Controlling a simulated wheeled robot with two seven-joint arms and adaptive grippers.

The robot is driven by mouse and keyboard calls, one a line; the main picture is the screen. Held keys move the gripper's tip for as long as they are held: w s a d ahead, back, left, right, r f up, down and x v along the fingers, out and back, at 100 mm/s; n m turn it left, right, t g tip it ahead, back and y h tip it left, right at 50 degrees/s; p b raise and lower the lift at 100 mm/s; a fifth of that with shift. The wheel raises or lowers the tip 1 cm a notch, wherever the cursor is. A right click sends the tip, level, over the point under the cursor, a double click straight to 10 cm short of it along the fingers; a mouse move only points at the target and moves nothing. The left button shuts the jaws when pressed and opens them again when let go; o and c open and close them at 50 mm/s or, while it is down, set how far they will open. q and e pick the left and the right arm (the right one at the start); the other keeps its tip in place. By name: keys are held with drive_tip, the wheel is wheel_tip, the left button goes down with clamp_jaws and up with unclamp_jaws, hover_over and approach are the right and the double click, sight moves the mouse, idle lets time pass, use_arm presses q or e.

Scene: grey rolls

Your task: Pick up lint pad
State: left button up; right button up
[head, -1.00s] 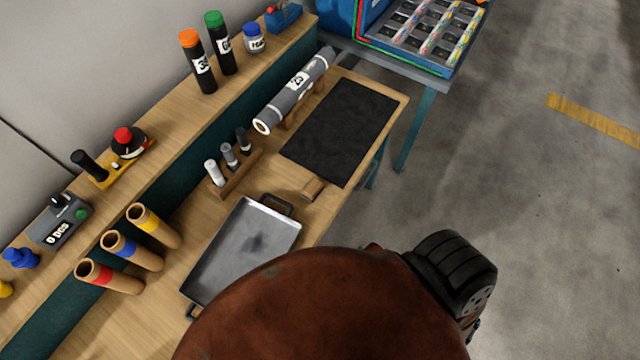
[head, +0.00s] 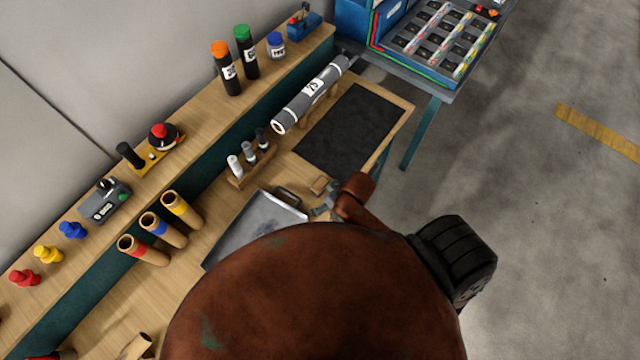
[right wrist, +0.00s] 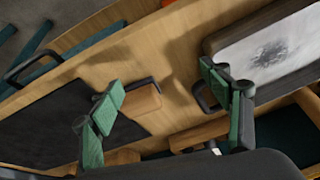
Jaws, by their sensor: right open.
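The lint pad, which I take to be the small wooden block (head: 320,185), lies on the bench between the black mat (head: 348,130) and the metal tray (head: 255,232). In the right wrist view the block (right wrist: 142,100) has a dark strip along one side and lies between my open green fingers, nearer the left one. My right gripper (head: 322,210) is partly hidden by my arm, just beside the block in the head view. In the right wrist view my right gripper (right wrist: 162,84) holds nothing. My left gripper is not in view.
The tray's black handle (head: 287,196) is close to my right gripper. A small rack of vials (head: 250,165) and a large grey roll (head: 310,95) stand behind. Cardboard tubes (head: 162,228) are at left. Bare floor lies to the right.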

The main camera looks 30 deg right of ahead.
sight(321, 184)
drive_tip(key=w+a+n, duration=0.1)
drive_tip(key=a, duration=0.1)
drive_tip(key=w+a+r+g, duration=0.1)
drive_tip(key=w+a, duration=0.1)
drive_tip(key=w+a+r+n+g+p, duration=0.1)
drive_tip(key=w+a, duration=0.1)
drive_tip(key=shift+w+a+r+n+y, duration=0.15)
drive_tip(key=shift+w+a+n+y, duration=0.1)
drive_tip(key=shift+n+y, duration=0.05)
drive_tip(key=d, duration=0.2)
drive_tip(key=w+d+r+m+g+h, duration=0.1)
drive_tip(key=d, duration=0.2)
drive_tip(key=d+g+h, duration=0.1)
drive_tip(key=d, duration=0.2)
drive_tip(key=shift+w+d+r+p, duration=0.1)
drive_tip(key=shift+w+r+p, duration=0.15)
drive_tip(key=shift+w+p, duration=0.15)
drive_tip(key=shift+d+f+h, duration=0.15)
drive_tip(key=shift+d+h, duration=0.05)
drive_tip(key=shift+h, duration=0.1)
drive_tip(key=f, duration=0.7)
drive_tip(key=shift+w+d+f, duration=0.2)
drive_tip(key=shift+d, duration=0.15)
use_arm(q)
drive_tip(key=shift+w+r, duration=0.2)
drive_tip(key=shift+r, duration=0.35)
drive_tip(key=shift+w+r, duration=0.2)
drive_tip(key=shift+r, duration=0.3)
use_arm(e)
drive_tip(key=c, duration=1.2)
